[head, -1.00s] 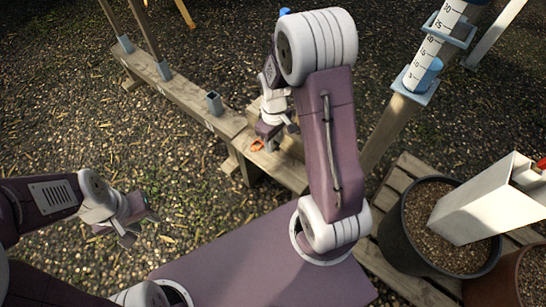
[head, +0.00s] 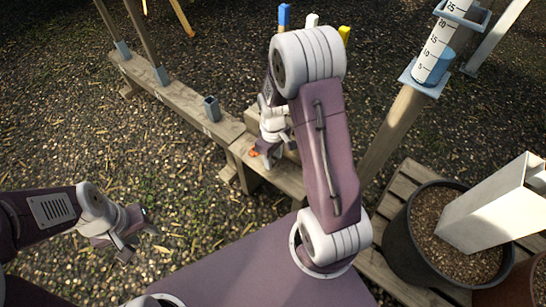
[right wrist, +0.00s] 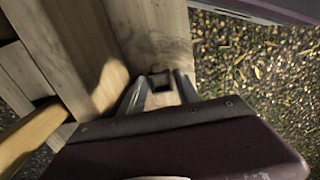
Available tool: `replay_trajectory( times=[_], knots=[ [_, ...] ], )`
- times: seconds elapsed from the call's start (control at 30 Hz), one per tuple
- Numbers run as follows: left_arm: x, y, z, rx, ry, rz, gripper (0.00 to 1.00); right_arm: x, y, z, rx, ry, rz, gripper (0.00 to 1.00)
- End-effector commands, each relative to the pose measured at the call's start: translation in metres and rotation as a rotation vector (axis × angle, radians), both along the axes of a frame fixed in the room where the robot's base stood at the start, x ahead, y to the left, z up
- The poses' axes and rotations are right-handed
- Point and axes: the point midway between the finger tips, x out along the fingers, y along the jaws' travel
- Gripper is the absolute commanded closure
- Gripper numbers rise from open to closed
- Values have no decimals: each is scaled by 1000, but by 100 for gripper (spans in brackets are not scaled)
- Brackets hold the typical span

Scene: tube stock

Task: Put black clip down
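My right gripper (head: 270,158) is low over the near end of the wooden bench (head: 283,178), beside a small orange object (head: 253,153). In the right wrist view, its two fingers (right wrist: 162,80) stand on either side of a small dark, square-looking piece, the black clip (right wrist: 160,78). The fingers seem to touch its sides. I cannot tell whether the clip rests on the plank or is just above it. The clip is not clear in the head view. My left gripper (head: 138,236) is open and empty over the gravel at the left.
Grey sockets, one of them empty (head: 212,108), line the long beam. Blue, white and yellow blocks (head: 312,20) show behind my right arm. A measuring tube (head: 436,50) stands on a post. A planter pot (head: 440,245) sits on slats at the right.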

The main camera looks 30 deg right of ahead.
Motion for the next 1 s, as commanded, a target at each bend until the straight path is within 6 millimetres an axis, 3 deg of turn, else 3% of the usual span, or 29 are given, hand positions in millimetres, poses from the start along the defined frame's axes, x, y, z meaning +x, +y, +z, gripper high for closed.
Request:
replay_trajectory(
  times=[0.17,0.23,0.5,0.63,0.93,1.0],
  knots=[
    [0,0,1,0,0,0,64,0,0,2,0,0,0,61],
    [0,0,7,0,0,0,64,0,0,12,0,-2,0,61],
    [0,0,50,0,0,0,64,1,0,84,-1,-4,0,61],
    [0,0,62,0,0,0,64,1,0,109,-1,-4,0,61],
    [0,0,67,0,0,0,64,-1,1,124,0,0,-3,61],
    [0,0,67,0,0,0,64,-11,10,130,1,-15,-48,61]
  ],
)
